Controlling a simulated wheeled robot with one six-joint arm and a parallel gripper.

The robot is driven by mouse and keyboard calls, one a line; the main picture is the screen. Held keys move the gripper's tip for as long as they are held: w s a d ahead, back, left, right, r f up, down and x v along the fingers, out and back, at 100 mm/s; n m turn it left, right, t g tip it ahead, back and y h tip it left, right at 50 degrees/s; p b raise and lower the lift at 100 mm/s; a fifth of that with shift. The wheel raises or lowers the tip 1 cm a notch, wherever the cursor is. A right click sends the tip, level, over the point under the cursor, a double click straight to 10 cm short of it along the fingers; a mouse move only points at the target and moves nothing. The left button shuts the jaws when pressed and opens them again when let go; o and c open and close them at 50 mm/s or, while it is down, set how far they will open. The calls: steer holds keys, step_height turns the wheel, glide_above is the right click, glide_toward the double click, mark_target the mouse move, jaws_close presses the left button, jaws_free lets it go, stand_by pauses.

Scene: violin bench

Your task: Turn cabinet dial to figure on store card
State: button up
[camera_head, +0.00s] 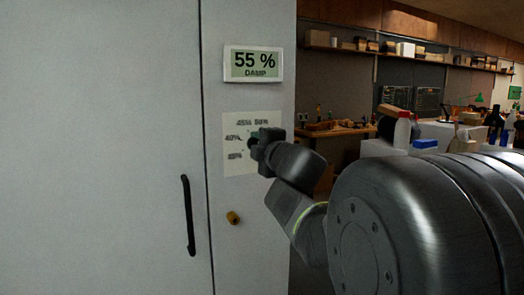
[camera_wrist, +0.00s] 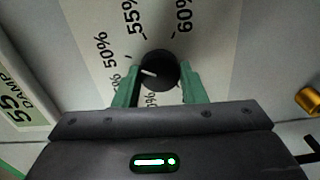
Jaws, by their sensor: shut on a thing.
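The cabinet dial (camera_wrist: 160,72) is a round black knob with a white pointer line, on a pale printed scale. In the wrist view its pointer points left, below the 50% mark; the exact figure it meets is unclear. 50%, 55% and 60% are readable; lower figures are partly hidden by my gripper. My gripper (camera_wrist: 160,88) has its green fingers on either side of the dial, shut on it. In the head view my gripper (camera_head: 262,142) covers the dial on the scale sheet (camera_head: 238,166). A panel (camera_head: 253,64) above reads "55 % DAMP". I cannot identify a separate store card.
The pale grey cabinet (camera_head: 100,150) has a black vertical handle (camera_head: 188,215) and a small brass knob (camera_head: 233,217) below the sheet. At right behind my arm are a workbench (camera_head: 335,131), bottles and a loaded shelf (camera_head: 350,49).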

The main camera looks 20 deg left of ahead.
steer(key=shift+n, duration=0.5)
steer(key=o, duration=1)
steer(key=shift+p+v, duration=1.2)
steer(key=shift+v, duration=5.7)
steer(key=shift+a, duration=0.1)
steer(key=b+x, duration=0.2)
steer(key=x, duration=1.1)
steer(key=shift+w+a+b, duration=0.2)
steer(key=shift+w+b, duration=0.05)
steer(key=shift+b, duration=0.1)
